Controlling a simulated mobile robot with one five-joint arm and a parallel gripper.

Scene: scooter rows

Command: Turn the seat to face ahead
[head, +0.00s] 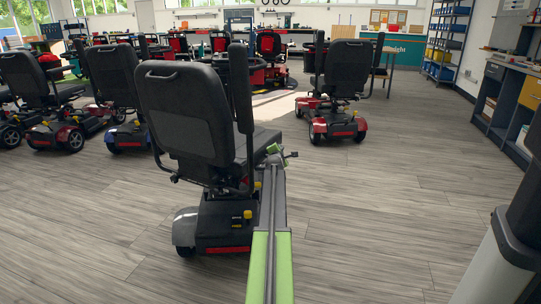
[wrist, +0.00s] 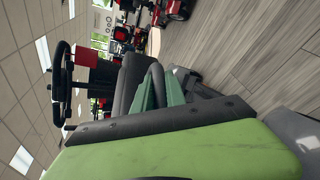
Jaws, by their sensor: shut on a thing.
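The nearest scooter stands left of centre in the head view, its rear toward me. Its black seat (head: 190,125) shows its back to me, with the cushion pointing away and somewhat right. One armrest (head: 240,105) stands upright along the backrest's right side. A yellow-knobbed lever (head: 248,214) shows below the seat. My gripper (head: 274,152) is at the cushion's right side. In the wrist view its dark green fingers (wrist: 161,92) are shut at a black part beside the seat (wrist: 130,82); I cannot tell exactly which part lies between them.
Another scooter (head: 338,85) stands ahead to the right. Several scooters (head: 110,80) stand in a row at left. A workbench (head: 515,105) runs along the right wall, with a blue shelf (head: 446,40) beyond. The wooden floor (head: 400,190) at right is clear.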

